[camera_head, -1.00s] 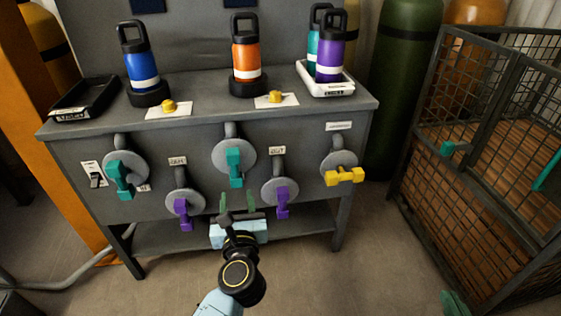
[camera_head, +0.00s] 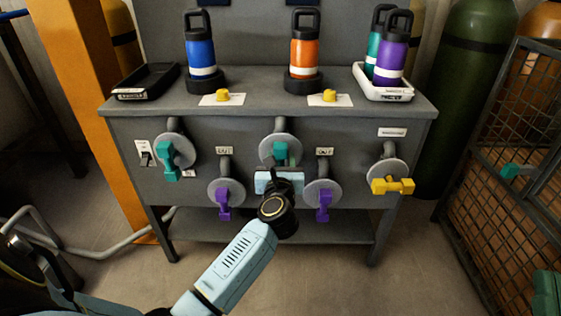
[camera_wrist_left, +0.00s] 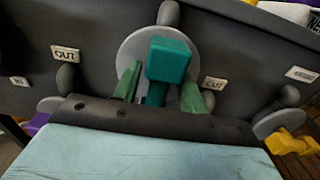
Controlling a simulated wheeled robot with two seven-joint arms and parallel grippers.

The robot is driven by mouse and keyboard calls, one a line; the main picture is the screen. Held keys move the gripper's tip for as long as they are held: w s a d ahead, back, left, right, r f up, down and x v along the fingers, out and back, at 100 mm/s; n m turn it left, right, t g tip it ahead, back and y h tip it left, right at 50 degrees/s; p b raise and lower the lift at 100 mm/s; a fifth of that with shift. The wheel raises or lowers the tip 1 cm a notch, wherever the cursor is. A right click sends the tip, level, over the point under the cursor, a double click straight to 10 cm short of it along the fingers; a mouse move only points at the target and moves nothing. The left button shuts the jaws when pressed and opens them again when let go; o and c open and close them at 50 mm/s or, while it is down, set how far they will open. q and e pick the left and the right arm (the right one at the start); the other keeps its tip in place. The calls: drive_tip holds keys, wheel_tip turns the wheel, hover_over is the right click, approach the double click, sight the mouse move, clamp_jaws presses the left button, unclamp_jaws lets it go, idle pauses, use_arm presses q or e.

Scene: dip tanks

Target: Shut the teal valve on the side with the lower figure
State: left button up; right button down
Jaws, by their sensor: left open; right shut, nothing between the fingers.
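Two teal valves show on the grey bench front: a left one (camera_head: 168,158), handle hanging down, and a middle one (camera_head: 281,152), partly hidden by my gripper. My left gripper (camera_head: 279,172) is open at the middle valve. In the left wrist view its green fingers (camera_wrist_left: 158,92) stand on either side of the teal handle (camera_wrist_left: 168,60); I cannot tell whether they touch it. Two blue panels (camera_head: 302,2) are cut off at the top edge, and no figure is readable.
Purple valve handles (camera_head: 223,204) (camera_head: 323,205) hang lower, flanking the middle valve, near OUT labels. A yellow handle (camera_head: 393,186) lies crosswise at right. Bottles, a black tray (camera_head: 147,82) and a white tray (camera_head: 384,93) stand on top. A mesh cage (camera_head: 500,190) is at right.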

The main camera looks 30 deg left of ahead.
use_arm(q)
drive_tip(key=shift+w+a, duration=0.1)
drive_tip(key=shift+w, duration=0.05)
clamp_jaws()
idle(0.4)
